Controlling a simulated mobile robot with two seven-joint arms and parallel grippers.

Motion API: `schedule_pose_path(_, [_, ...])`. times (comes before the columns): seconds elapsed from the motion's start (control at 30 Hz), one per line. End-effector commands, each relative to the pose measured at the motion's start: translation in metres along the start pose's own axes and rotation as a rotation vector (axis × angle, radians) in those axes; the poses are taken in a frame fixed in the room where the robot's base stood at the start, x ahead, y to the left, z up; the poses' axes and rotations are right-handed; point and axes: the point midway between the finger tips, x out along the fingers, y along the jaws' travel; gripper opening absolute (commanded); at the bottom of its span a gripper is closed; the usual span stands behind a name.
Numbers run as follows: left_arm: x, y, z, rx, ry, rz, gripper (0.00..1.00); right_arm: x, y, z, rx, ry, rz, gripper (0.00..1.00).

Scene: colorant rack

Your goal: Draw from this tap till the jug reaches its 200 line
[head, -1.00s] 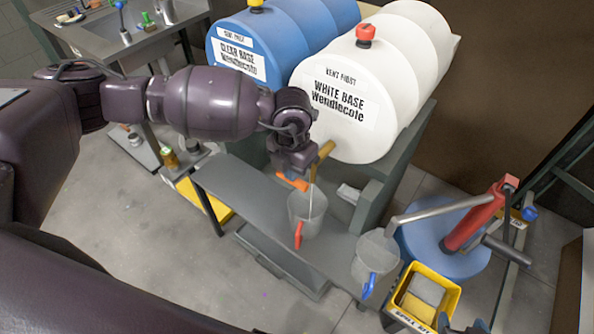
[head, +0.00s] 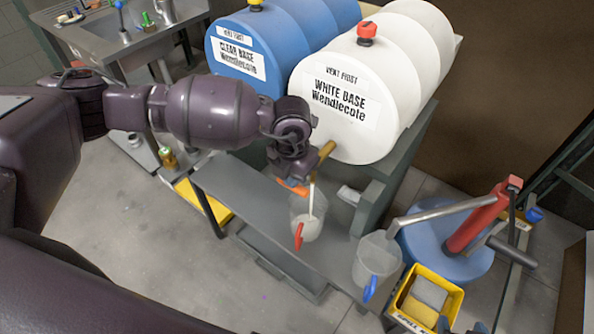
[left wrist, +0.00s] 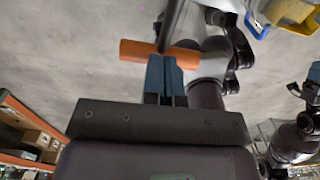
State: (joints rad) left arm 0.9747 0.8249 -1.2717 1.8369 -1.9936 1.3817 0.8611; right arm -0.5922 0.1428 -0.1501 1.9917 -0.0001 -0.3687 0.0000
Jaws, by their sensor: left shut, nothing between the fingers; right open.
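The clear jug with the red handle (head: 299,235) stands on the grey shelf below the tap (head: 326,150) of the white drum (head: 345,100). A white stream (head: 311,198) falls into it and white liquid lies in its lower part; its scale lines are too small to read. My left gripper (head: 291,174) is at the tap, shut and empty. In the left wrist view its fingertips (left wrist: 163,75) are against or just beside the orange handle bar (left wrist: 145,50). My right gripper (head: 461,326) shows only partly at the bottom edge, open.
A second jug with a blue handle (head: 370,288) stands to the right under a metal spout (head: 435,212) of the red pump (head: 480,215). A yellow bin (head: 447,270) is beside it. A blue drum (head: 240,50) stands left of the white one.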

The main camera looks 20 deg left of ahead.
Motion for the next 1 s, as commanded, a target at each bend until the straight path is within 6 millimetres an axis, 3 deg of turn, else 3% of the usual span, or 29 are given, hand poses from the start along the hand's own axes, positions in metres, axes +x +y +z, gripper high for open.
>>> schedule_pose_path(0.43, [0.006, 0.0, -0.001, 0.0, 0.004, 0.0, 0.0, -0.004, 0.0, 0.012, 0.003, -0.021, 0.003, 0.68])
schedule_pose_path(1.0, [0.007, 0.0, -0.001, 0.0, 0.004, 0.0, 0.0, 0.001, 0.0, 0.006, 0.001, -0.008, 0.0, 0.68])
